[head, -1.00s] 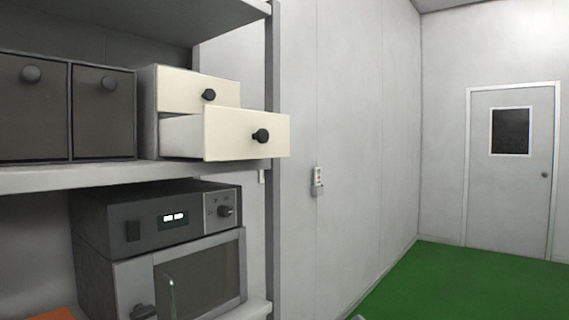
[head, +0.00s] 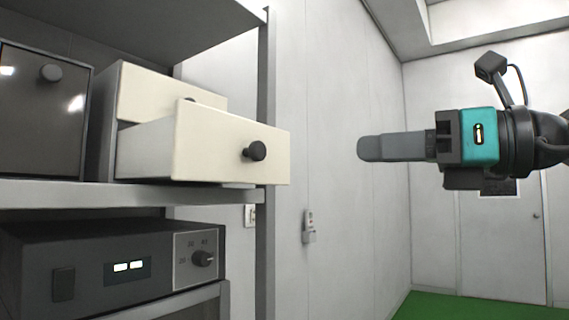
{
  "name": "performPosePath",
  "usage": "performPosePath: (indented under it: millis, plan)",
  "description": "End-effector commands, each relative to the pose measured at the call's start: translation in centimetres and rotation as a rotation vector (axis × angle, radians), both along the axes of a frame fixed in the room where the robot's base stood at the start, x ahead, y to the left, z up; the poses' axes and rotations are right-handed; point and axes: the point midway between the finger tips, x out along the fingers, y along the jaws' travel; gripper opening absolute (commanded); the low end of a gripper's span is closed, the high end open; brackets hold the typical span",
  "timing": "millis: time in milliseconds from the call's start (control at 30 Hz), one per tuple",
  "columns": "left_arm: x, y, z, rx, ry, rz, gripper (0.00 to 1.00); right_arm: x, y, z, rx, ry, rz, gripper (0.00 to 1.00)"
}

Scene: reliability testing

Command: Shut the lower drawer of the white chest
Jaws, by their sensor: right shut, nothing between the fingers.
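The white chest (head: 104,122) stands on the upper shelf at the left. Its lower drawer (head: 222,146) is pulled well out, with a cream front and a round black knob (head: 254,151). The upper drawer (head: 150,92) appears closed and is partly hidden behind the lower one. My right gripper (head: 364,147) is shut and empty. It points left at about the height of the knob, with a gap between its tips and the drawer front. My left gripper is not in view.
Dark drawers (head: 42,115) stand left of the chest on the shelf (head: 60,193). A dark device with a lit display (head: 127,267) sits below. The shelf's upright post (head: 265,90) is behind the drawer. A door (head: 505,240) is at the far right.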

Motion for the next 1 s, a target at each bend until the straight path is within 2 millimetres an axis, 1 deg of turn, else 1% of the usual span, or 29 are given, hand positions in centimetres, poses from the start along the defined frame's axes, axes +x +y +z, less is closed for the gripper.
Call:
performPosePath:
  millis: [67,167,267,500,700,900,1000]
  plan:
    - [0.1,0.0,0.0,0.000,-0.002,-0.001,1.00,-0.1,-0.1,0.4,-0.013,-0.016,-0.020,0.00]
    - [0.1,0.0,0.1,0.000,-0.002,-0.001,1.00,0.3,0.4,0.5,-0.016,-0.017,-0.023,0.00]
    - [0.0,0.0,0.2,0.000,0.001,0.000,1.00,1.1,1.6,0.6,-0.014,-0.016,-0.020,0.00]
    - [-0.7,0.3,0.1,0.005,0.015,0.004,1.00,3.8,6.0,0.8,-0.014,-0.014,-0.017,0.00]
    - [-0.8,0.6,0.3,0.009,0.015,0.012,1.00,5.9,9.2,0.8,-0.013,-0.015,-0.018,0.00]
    - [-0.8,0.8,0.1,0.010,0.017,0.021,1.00,7.2,11.1,0.8,-0.014,-0.016,-0.019,0.00]
    - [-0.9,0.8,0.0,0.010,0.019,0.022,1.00,7.5,11.4,0.8,-0.014,-0.016,-0.020,0.00]
